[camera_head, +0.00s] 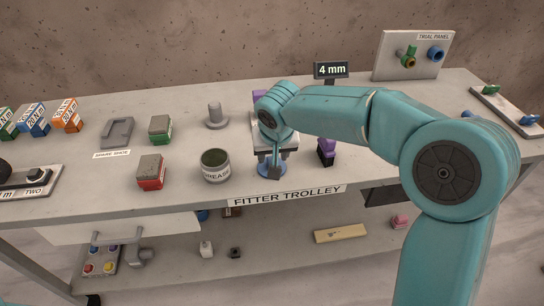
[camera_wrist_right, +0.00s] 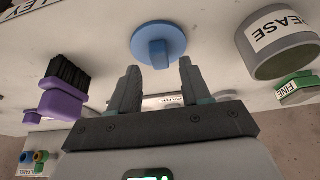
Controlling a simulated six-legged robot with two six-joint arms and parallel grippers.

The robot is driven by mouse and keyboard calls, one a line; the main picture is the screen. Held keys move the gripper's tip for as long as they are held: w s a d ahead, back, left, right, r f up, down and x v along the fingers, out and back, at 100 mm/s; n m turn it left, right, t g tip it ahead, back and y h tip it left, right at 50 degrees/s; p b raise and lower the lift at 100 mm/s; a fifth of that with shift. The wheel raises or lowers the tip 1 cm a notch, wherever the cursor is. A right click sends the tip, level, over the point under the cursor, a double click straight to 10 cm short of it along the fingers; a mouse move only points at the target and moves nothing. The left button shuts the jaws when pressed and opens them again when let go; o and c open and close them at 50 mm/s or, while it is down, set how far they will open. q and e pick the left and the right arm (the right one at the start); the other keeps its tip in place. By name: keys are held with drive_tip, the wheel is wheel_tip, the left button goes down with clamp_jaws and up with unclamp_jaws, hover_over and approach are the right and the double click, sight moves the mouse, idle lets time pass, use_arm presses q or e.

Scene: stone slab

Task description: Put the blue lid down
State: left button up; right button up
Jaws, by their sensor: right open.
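The blue lid (camera_head: 262,170) lies flat on the trolley top near its front edge, just behind the "FITTER TROLLEY" label. In the right wrist view the round lid (camera_wrist_right: 176,35) has its blue grip tab facing my gripper. My right gripper (camera_head: 275,168) is over the lid and partly hides it. In the wrist view its two fingers (camera_wrist_right: 158,80) are spread, with nothing between them; the tab is just beyond the fingertips. Whether a finger touches the lid cannot be told. My left gripper is not in view.
An open grease tin (camera_head: 215,173) stands left of the lid. A purple brush (camera_head: 327,148) stands to the right. Red (camera_head: 151,172) and green (camera_head: 160,128) blocks sit further left. The trolley's front edge is close to the lid.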

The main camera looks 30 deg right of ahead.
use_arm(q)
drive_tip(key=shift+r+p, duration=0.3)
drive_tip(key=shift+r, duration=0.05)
use_arm(e)
drive_tip(key=v, duration=0.9)
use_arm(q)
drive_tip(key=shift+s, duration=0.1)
